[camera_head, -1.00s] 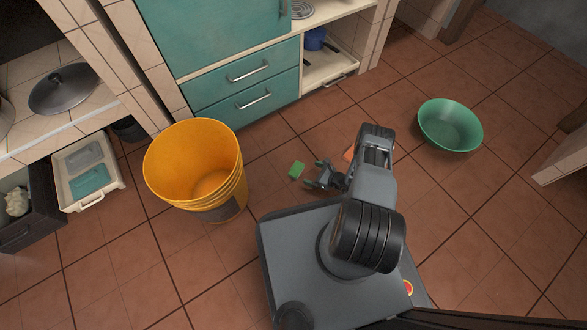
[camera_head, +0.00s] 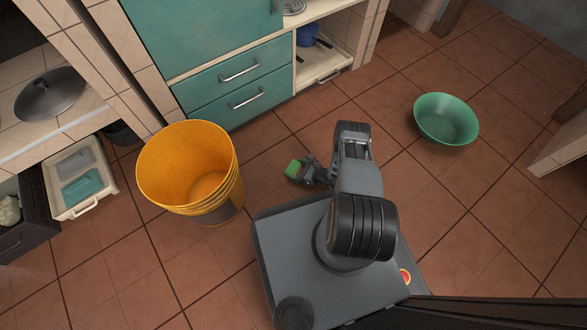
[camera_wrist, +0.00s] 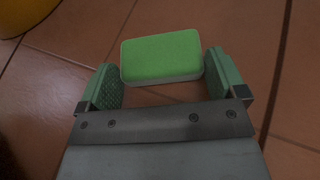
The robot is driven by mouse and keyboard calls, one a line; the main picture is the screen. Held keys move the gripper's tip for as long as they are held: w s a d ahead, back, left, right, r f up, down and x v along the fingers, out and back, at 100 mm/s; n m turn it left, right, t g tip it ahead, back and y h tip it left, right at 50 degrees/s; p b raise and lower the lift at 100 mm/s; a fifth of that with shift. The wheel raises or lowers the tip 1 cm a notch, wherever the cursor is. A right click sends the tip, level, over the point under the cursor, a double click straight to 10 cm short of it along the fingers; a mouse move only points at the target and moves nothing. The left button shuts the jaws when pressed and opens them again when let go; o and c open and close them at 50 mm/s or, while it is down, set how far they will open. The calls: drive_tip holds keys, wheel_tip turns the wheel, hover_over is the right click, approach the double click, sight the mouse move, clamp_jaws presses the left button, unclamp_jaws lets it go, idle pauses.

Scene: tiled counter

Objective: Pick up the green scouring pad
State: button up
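The green scouring pad (camera_head: 292,168) lies on the tiled floor, between the orange bucket and my arm. In the wrist view the pad (camera_wrist: 162,56) is a rounded green block with a pale lower layer. My gripper (camera_head: 297,172) is open and low by the floor, with its fingers at the pad. In the wrist view the gripper (camera_wrist: 165,75) has one green-padded finger on each side of the pad's near part. A small gap shows at the left finger; the right finger is close to the pad's right end, and contact cannot be told.
An orange bucket (camera_head: 222,203) stands left of the pad. A green basin (camera_head: 446,119) sits on the floor at the right. Teal drawers (camera_head: 240,88) are behind. A white bin with teal items (camera_head: 98,190) is at the far left. Floor around the pad is clear.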

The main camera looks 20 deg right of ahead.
drive_tip(key=c, duration=0.4)
wheel_tip(320, 180, up, 10)
drive_tip(key=p, duration=0.5)
drive_tip(key=shift+p, duration=0.35)
drive_tip(key=shift+r, duration=0.1)
